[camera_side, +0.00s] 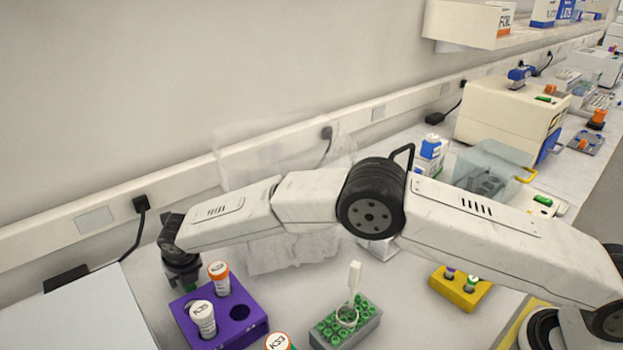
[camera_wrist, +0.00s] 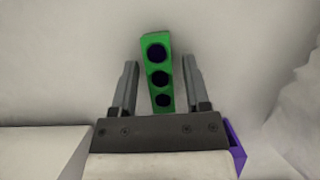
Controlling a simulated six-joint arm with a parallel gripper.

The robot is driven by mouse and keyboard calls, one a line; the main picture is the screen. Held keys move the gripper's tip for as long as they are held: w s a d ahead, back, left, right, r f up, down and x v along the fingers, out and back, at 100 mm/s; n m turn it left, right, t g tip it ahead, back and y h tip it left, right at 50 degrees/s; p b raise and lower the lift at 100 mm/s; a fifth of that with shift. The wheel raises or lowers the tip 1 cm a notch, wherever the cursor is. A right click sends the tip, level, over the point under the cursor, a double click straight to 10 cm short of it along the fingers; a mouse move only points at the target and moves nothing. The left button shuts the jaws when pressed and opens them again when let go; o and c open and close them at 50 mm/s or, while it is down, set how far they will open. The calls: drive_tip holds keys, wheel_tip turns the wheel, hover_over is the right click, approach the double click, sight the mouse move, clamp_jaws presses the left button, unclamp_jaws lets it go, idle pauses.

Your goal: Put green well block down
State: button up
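The green well block (camera_wrist: 157,75) shows in the wrist view as a narrow bar with a row of three dark round wells. It lies between the two fingers of my gripper (camera_wrist: 159,85), slightly tilted. Pale surface shows between the block and each finger, so the fingers stand apart from it. The block seems to be on the white bench, but its contact with it is hard to see.
The purple rack (camera_side: 232,325) with white-bodied vials stands close to my gripper; its edge shows in the wrist view (camera_wrist: 236,148). A grey rack of green-capped tubes (camera_side: 345,325) and a yellow block (camera_side: 461,290) stand to the right. A white panel (camera_side: 85,315) lies left.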

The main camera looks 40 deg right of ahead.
drive_tip(key=shift+r, duration=0.15)
drive_tip(key=v, duration=1.2)
idle(0.5)
drive_tip(key=shift+r, duration=0.1)
idle(0.4)
drive_tip(key=s+d+r+m+t+y, duration=0.1)
drive_tip(key=s+d+r+m, duration=0.2)
drive_tip(key=r+m, duration=0.25)
drive_tip(key=s+d+r+m+t, duration=0.2)
drive_tip(key=s+d+r+m, duration=0.15)
drive_tip(key=r, duration=0.25)
drive_tip(key=s+d+r+m+t+y, duration=0.1)
drive_tip(key=s+d+r+m, duration=0.25)
drive_tip(key=r+m, duration=0.2)
drive_tip(key=s+d+f+m+g+h, duration=0.1)
drive_tip(key=s+d+f+m+g, duration=0.2)
drive_tip(key=s+d+f+m, duration=0.5)
drive_tip(key=s+d+f+m+g+h, duration=0.1)
drive_tip(key=s+d+f+m+g, duration=0.2)
drive_tip(key=s+d+f+m, duration=0.5)
drive_tip(key=shift+d+f+m, duration=1.05)
drive_tip(key=shift+d+m, duration=1.7)
drive_tip(key=shift+d, duration=1.05)
